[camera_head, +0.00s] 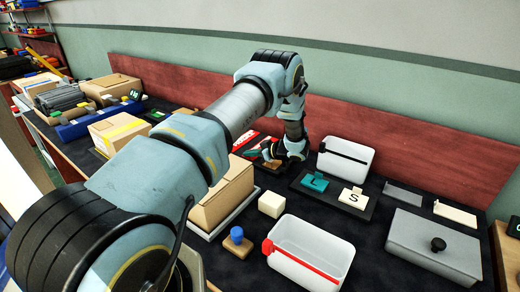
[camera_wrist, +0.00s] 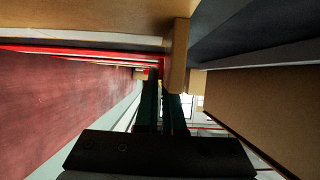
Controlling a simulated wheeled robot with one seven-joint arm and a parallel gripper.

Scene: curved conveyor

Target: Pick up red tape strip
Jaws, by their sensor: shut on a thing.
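My gripper (camera_head: 268,155) is at the back of the table, left of the black tray, partly hidden by my own arm. In the wrist view its two dark fingers (camera_wrist: 163,88) are close together. A thin red strip (camera_wrist: 85,49) runs in from the left of that view and ends by the fingertips. It seems to be the thing between them, but the contact is dark and unclear. In the head view red (camera_head: 245,139) shows beside the gripper. Another red strip (camera_head: 305,267) lies along the front rim of the near white bin (camera_head: 333,262).
A black tray (camera_head: 318,198) with teal and cream blocks stands right of the gripper. A white bin (camera_head: 345,160) with a black strip is behind it. Cardboard boxes (camera_head: 225,197) stand close on the left. A red-brown wall panel (camera_head: 400,145) runs along the back.

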